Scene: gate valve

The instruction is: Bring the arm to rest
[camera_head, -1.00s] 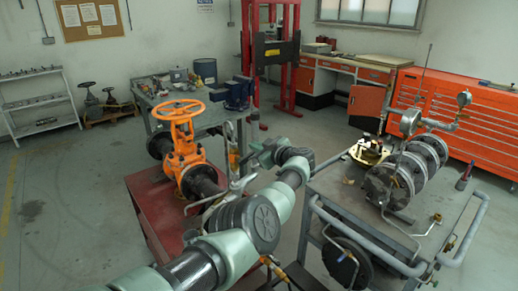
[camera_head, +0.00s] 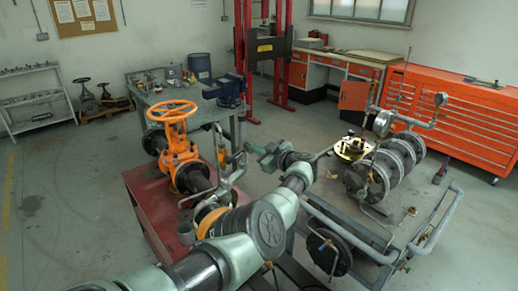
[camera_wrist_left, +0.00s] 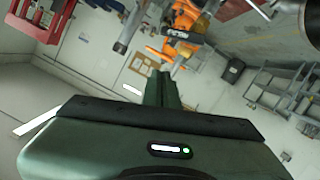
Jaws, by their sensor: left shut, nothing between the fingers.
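The orange gate valve (camera_head: 178,140) with its orange handwheel stands on a red bench (camera_head: 150,205) at left of centre in the head view. My left arm (camera_head: 262,222) reaches up from the bottom, bent at the elbow, with its wrist to the right of the valve. My left gripper (camera_head: 246,150) is small in the head view and stands apart from the handwheel. In the left wrist view its fingers (camera_wrist_left: 159,88) are together and empty, with the orange valve (camera_wrist_left: 185,25) beyond them. My right gripper is not in view.
A cart (camera_head: 345,218) with flanged pipework (camera_head: 380,168) and gauges stands close to the right of my arm. Grey pipes rise beside the red bench. A workbench with a blue vise (camera_head: 230,92) is behind. Open floor (camera_head: 60,210) lies at the left.

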